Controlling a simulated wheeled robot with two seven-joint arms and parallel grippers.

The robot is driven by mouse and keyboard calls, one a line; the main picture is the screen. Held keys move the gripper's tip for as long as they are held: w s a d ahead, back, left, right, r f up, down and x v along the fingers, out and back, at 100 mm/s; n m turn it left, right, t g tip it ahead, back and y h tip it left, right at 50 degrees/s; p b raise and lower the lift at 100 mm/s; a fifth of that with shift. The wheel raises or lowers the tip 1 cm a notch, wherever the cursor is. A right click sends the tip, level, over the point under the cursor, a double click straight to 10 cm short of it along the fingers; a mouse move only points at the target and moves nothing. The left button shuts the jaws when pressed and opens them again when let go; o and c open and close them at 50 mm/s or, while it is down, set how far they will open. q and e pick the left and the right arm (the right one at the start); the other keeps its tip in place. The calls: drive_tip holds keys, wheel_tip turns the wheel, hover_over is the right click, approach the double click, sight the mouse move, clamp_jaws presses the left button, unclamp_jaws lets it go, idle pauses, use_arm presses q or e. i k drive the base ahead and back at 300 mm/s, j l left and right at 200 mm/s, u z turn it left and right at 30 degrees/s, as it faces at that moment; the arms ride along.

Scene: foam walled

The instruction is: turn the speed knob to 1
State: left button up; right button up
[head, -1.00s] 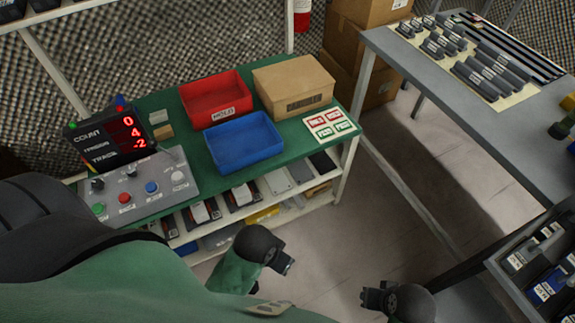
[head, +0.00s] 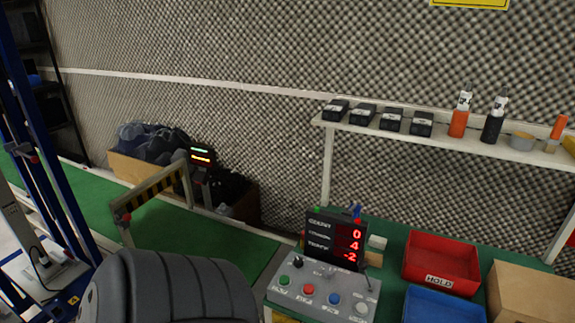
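The grey control box (head: 320,309) stands at the bottom centre of the head view, on the green bench. A black knob (head: 298,262) sits at its back left; the lettering is too small to tell whether this is the speed knob, and its setting cannot be read. Other small controls sit along the box's back row. In front are a green button (head: 283,280), a red button (head: 308,289), a blue button (head: 334,298) and a white button (head: 361,307). The black display (head: 335,238) behind shows 0, 4 and -2 in red. Neither gripper is in view.
A red bin marked HOLD (head: 440,282), a blue bin (head: 440,306) and a cardboard box (head: 535,295) stand right of the control box. A shelf (head: 450,138) with bottles is above. A green conveyor (head: 200,240) with a striped gate (head: 155,188) lies left.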

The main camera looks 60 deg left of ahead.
sight(298, 262)
drive_tip(key=u, duration=1.55)
